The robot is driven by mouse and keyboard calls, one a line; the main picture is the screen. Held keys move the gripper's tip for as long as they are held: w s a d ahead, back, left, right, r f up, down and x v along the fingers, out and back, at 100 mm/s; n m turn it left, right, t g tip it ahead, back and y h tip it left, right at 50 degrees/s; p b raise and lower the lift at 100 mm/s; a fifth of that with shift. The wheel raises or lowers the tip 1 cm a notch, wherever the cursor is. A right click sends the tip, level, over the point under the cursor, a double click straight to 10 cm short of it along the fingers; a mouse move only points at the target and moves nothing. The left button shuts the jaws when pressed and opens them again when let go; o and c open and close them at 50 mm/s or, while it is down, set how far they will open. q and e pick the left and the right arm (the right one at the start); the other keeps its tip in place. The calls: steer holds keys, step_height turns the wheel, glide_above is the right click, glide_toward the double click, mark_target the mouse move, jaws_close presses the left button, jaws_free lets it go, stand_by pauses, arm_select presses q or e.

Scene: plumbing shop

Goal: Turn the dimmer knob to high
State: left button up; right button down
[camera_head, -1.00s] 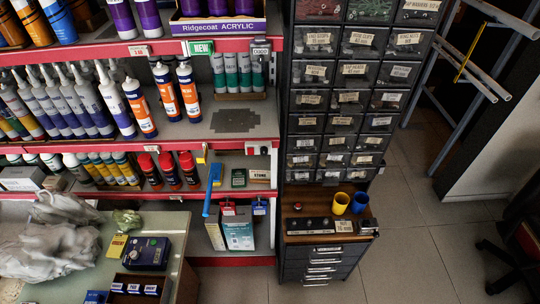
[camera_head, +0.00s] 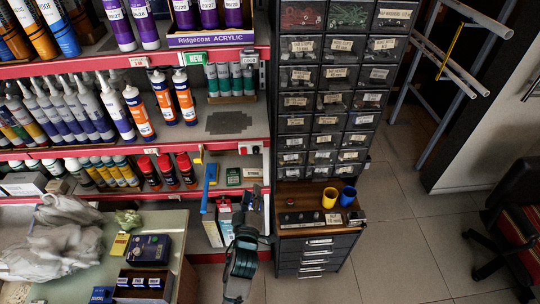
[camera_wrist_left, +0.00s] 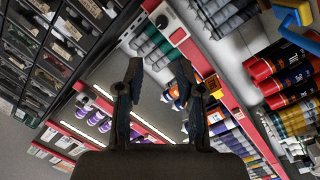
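My left gripper (camera_head: 254,200) has come up from the bottom middle of the head view, left of the drawer cabinet's top. In the left wrist view its two fingers (camera_wrist_left: 160,92) stand apart with nothing between them. A dark strip with several small round parts (camera_head: 303,218) lies on the cabinet's wooden top, right of and apart from the gripper. A blue box with a dark face (camera_head: 148,248) sits on the bench at left. My right gripper does not show.
A yellow cup (camera_head: 330,197) and a blue cup (camera_head: 348,196) stand behind the strip. A small red round thing (camera_head: 290,203) is at their left. Shelves of tubes (camera_head: 230,122) rise behind the gripper. A chair (camera_head: 500,235) stands at right; the floor between is clear.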

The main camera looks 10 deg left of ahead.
mark_target(256, 153)
arm_select(q)
steer(key=w+a, duration=0.1)
steer(key=w, duration=0.4)
steer(key=w+a+p, duration=0.1)
steer(key=w, duration=0.5)
steer(key=w+a, duration=0.1)
steer(key=w, duration=0.4)
steer(key=shift+w+f+p, duration=0.15)
steer(key=shift+w+p, duration=0.2)
steer(key=shift+p, duration=0.05)
jaws_close()
